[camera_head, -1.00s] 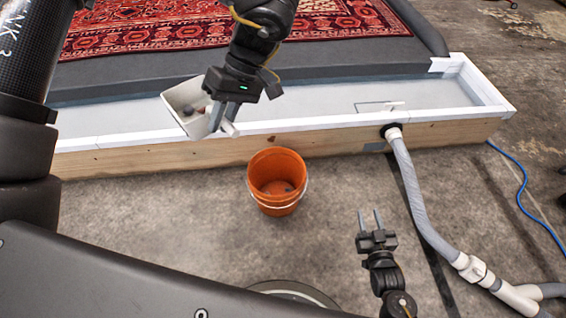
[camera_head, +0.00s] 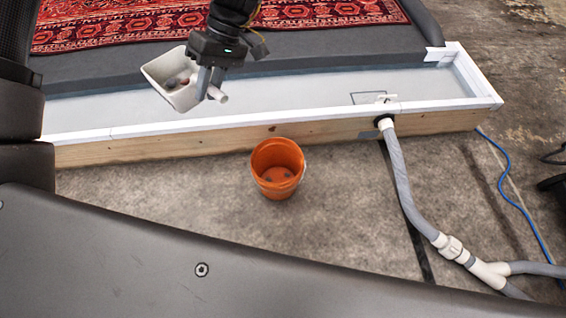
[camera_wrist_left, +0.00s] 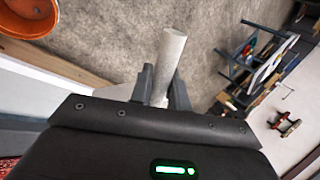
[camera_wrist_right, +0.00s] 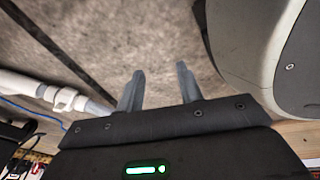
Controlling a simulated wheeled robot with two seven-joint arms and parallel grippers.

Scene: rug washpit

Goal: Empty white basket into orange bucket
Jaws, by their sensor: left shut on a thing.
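The white basket (camera_head: 157,72) is at the upper left of the head view, tilted, over the pale trough. A few small brown and grey pieces (camera_head: 180,80) lie inside it. My left gripper (camera_head: 207,90) is shut on its pale round handle (camera_head: 220,96), which also shows between the fingers in the left wrist view (camera_wrist_left: 168,65). The orange bucket (camera_head: 278,170) stands upright on the floor, right of and nearer than the basket. Small dark spots show at its bottom. Its rim also shows in the left wrist view (camera_wrist_left: 28,22). My right gripper (camera_wrist_right: 159,80) is open and empty.
A wooden wall with a white top (camera_head: 330,117) runs between the basket and the bucket. A grey hose (camera_head: 405,185) runs from it to white pipe fittings. A red rug (camera_head: 120,22) lies behind. The concrete floor around the bucket is clear.

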